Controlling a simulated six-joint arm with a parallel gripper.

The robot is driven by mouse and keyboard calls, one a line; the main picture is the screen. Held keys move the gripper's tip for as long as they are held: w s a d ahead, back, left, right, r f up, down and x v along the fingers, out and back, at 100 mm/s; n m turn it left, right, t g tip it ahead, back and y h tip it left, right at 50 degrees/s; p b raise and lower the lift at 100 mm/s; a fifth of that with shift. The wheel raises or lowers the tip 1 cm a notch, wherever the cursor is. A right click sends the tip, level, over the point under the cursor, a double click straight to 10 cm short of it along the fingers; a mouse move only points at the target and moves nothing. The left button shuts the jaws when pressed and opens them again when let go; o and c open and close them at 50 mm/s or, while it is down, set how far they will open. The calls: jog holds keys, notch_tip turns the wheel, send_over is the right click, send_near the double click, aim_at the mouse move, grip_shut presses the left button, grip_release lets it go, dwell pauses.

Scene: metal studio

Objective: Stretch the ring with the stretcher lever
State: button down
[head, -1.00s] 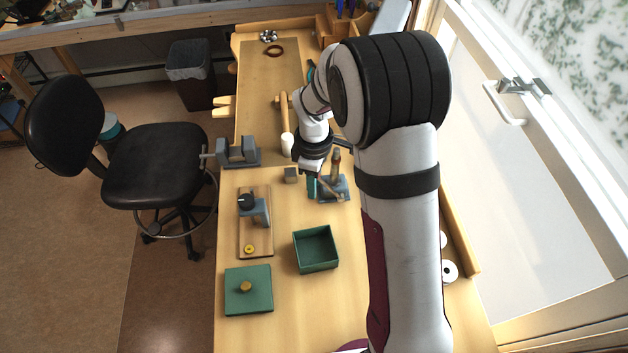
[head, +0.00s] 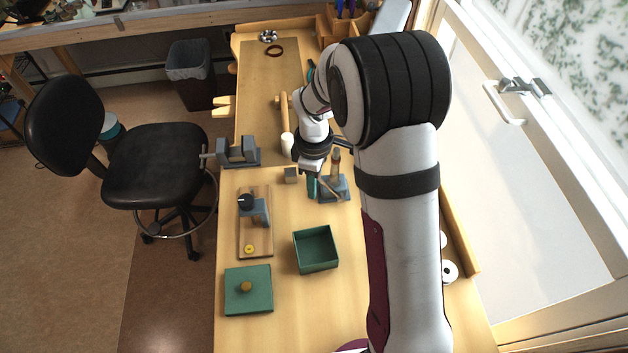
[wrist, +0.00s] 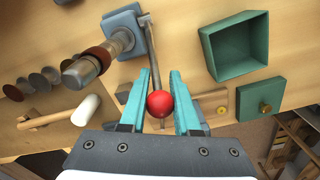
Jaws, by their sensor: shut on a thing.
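The ring stretcher (head: 333,188) stands on the bench with a blue-grey base, which also shows in the wrist view (wrist: 124,22). Its grey upright post (wrist: 80,73) carries a brown band (wrist: 98,54), apparently the ring, around it. The lever (wrist: 153,55) is a thin rod running from the base to a red ball knob (wrist: 159,103). In the head view, my gripper (head: 311,186) is beside the stretcher, and the knob is hidden there.
An open green box (head: 317,268) and its green lid (head: 260,303) lie nearer the front. A wooden board with a grey tool (head: 254,212) and a vise (head: 237,152) stand to the left. A white-headed mallet (wrist: 86,110) and several round-topped pieces (wrist: 39,82) are near the stretcher.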

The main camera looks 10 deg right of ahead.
dwell(0.3)
jog(key=shift+a+f+h, duration=0.8)
jog(key=shift+a+h, duration=0.15)
jog(key=shift+h, duration=0.25)
jog(key=shift+a+f+h, duration=0.35)
jog(key=shift+f+h, duration=0.3)
jog(key=shift+h, duration=0.25)
jog(key=shift+a+f+h, duration=0.3)
jog(key=shift+f+h, duration=0.35)
jog(key=shift+h, duration=0.25)
jog(key=c, duration=0.6)
grip_release()
jog(key=v, duration=1.5)
jog(key=shift+a+r, duration=0.25)
jog(key=shift+r, duration=0.05)
